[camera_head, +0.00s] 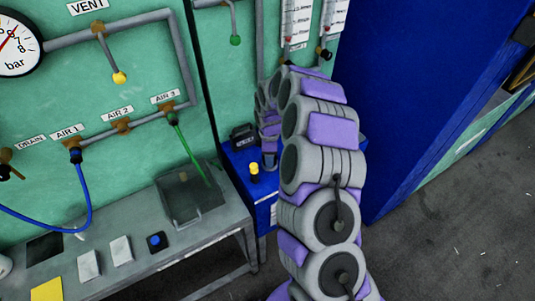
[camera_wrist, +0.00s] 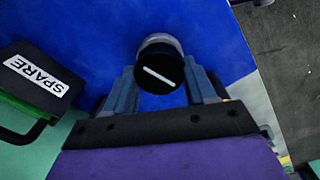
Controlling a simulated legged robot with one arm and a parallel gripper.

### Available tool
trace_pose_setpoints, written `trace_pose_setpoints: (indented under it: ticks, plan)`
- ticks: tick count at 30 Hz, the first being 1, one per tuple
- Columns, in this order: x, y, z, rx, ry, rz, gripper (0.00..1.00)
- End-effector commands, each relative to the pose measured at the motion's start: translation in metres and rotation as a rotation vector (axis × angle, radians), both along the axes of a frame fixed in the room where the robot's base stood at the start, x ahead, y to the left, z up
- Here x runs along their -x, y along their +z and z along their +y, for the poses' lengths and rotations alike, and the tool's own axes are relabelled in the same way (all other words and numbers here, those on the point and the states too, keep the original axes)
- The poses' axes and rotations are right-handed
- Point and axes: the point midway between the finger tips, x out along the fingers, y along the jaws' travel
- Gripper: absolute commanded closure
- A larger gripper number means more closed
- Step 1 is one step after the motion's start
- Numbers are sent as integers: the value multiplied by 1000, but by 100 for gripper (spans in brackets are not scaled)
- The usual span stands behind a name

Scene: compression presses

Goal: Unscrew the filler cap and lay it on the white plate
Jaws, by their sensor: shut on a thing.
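The filler cap (camera_wrist: 160,68), a round black cap with a white line across its face, sits between the two grey fingers of my gripper (camera_wrist: 161,88) in the wrist view. The fingers are shut on its sides. Blue surface lies behind it; I cannot tell whether the cap is seated or lifted. In the head view my arm reaches to the blue cabinet (camera_head: 230,160), and the cap is hidden there.
A black box labelled SPARE (camera_wrist: 42,80) stands left of my gripper. A yellow-topped knob (camera_head: 255,170) stands on the cabinet. Hoses hang from the green panel.

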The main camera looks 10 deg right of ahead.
Motion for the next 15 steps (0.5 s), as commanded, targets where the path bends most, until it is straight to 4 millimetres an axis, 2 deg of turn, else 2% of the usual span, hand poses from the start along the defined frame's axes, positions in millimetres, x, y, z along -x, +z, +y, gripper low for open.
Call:
trace_pose_setpoints:
  ticks: [15]
  plan:
    - [0,12,0,0,0,-1,81]
